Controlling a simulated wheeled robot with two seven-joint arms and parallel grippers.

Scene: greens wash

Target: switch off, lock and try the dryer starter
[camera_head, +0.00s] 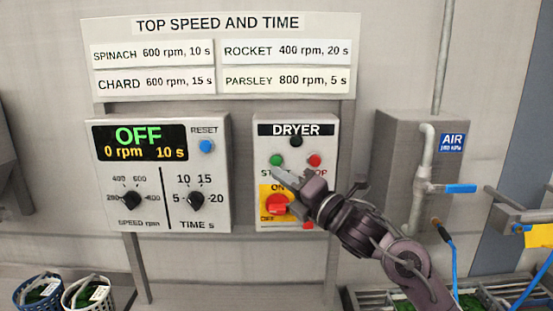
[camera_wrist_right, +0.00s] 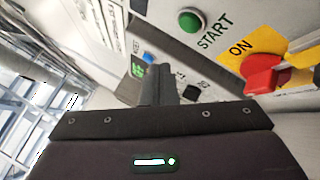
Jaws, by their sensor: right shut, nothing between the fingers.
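The dryer starter (camera_head: 330,132) is a grey box with a green start button (camera_head: 277,160), a red stop button (camera_head: 314,160) and a red rotary switch (camera_head: 276,204) on a yellow plate. The green button (camera_wrist_right: 190,20) and red switch (camera_wrist_right: 264,75) also show in the right wrist view, with the word ON beside the switch. My right gripper (camera_head: 277,172) is shut and empty in front of the starter, its tip just below the green button. I cannot tell whether it touches. The gripper and arm hide part of the switch plate and the STOP label. My left gripper is out of view.
A control panel (camera_head: 160,215) left of the starter reads OFF, 0 rpm, 10 s. A speed sign (camera_head: 220,22) hangs above. An air box (camera_head: 400,150) with a blue-handled valve (camera_head: 460,188) stands at right. Two baskets (camera_head: 82,300) stand at lower left.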

